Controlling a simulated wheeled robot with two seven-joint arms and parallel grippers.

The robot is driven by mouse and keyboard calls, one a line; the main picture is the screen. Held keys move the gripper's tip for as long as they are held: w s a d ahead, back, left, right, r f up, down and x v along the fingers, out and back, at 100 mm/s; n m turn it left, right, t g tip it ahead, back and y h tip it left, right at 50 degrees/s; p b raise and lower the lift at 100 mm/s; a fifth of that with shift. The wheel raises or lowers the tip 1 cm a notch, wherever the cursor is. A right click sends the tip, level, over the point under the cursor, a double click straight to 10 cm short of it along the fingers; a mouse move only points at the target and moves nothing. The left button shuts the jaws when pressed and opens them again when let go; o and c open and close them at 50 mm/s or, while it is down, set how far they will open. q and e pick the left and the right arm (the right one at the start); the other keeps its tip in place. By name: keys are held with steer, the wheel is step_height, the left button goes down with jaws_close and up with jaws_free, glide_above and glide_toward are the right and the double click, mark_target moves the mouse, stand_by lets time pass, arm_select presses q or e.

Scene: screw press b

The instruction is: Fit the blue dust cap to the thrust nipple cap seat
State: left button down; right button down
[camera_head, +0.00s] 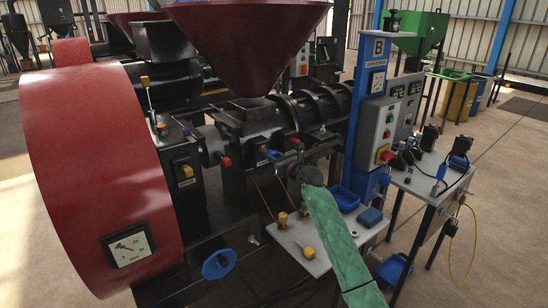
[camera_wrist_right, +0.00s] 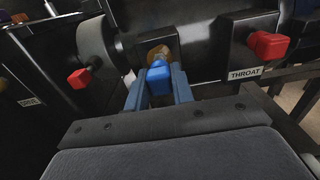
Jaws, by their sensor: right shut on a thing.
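My right gripper (camera_head: 274,155) reaches in from the lower right of the head view to the press, beside the throat area. In the right wrist view its two blue fingers (camera_wrist_right: 158,88) are shut on the blue dust cap (camera_wrist_right: 158,76), one on each side. A round brass-coloured fitting (camera_wrist_right: 158,53), apparently the thrust nipple cap seat, shows just beyond the cap in a dark recess. The cap hides its lower part, and I cannot tell whether the two touch. My left gripper is not in view.
Red caps stand left (camera_wrist_right: 80,78) and right (camera_wrist_right: 268,45) of the fingers, near a grey cylinder (camera_wrist_right: 97,45) and the THROAT label (camera_wrist_right: 244,74). The service table (camera_head: 310,235) below holds yellow-topped fittings and a blue tray (camera_head: 343,198). A large red drive guard (camera_head: 85,170) fills the left.

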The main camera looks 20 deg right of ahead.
steer(key=shift+w+a, duration=0.2)
steer(key=shift+w, duration=0.2)
steer(key=shift+w+a, duration=0.1)
steer(key=shift+w, duration=0.25)
steer(key=shift+w+a, duration=0.15)
steer(key=shift+w, duration=0.2)
steer(key=shift+w, duration=0.2)
steer(key=c, duration=1.1)
jaws_free()
